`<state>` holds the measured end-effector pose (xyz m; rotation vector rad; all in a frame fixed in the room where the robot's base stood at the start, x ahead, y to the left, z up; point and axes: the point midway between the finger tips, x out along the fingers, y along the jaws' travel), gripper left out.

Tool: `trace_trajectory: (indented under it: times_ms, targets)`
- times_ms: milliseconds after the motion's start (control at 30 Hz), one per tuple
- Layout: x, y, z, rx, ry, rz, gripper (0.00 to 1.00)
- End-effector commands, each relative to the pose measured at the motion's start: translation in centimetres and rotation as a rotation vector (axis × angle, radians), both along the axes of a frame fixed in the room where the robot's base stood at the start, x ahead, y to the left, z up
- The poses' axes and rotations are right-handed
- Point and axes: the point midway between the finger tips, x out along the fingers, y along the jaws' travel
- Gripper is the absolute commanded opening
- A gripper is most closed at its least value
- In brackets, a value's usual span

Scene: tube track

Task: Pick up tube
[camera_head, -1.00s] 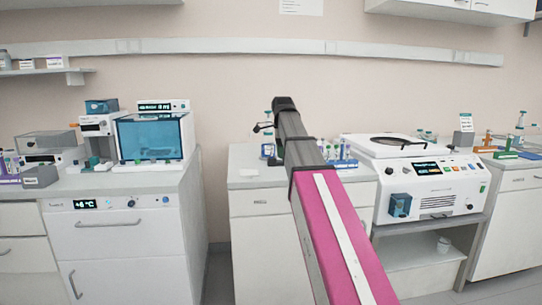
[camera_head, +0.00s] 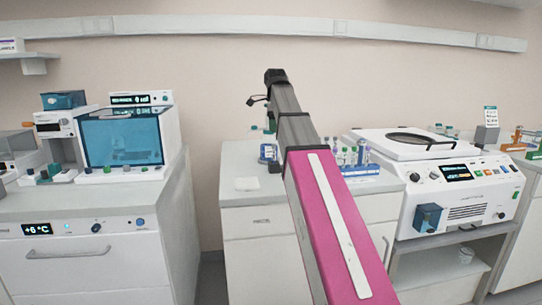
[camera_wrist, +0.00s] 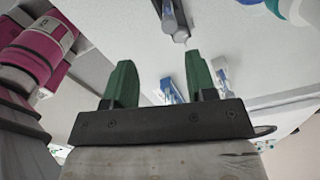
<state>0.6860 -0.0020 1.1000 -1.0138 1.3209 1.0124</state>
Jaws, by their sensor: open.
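Several tubes with coloured caps (camera_head: 361,153) stand upright in a blue rack (camera_head: 357,171) on the middle bench, to the right of my arm in the head view. My gripper (camera_wrist: 158,62) shows in the wrist view with its two green fingers apart and nothing between them. Blue and pale pieces (camera_wrist: 170,91) lie beyond the fingers; I cannot tell whether they are part of the rack. My arm hides part of the bench to the left of the rack, and the fingers cannot be made out in the head view.
A white centrifuge-like machine (camera_head: 462,195) stands right of the rack. A blue-windowed device (camera_head: 122,142) stands on the left bench (camera_head: 95,195). A gap separates the two benches.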

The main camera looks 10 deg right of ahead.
Motion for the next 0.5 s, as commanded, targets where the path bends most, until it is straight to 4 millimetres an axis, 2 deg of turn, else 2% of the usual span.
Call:
trace_trajectory:
  times_ms: [167, 500]
  targets:
    - [-0.1, 0.0, -0.6, 0.000, 0.001, 0.000, 0.51]
    - [-0.1, 0.0, -5.1, 0.000, 0.004, 0.001, 0.51]
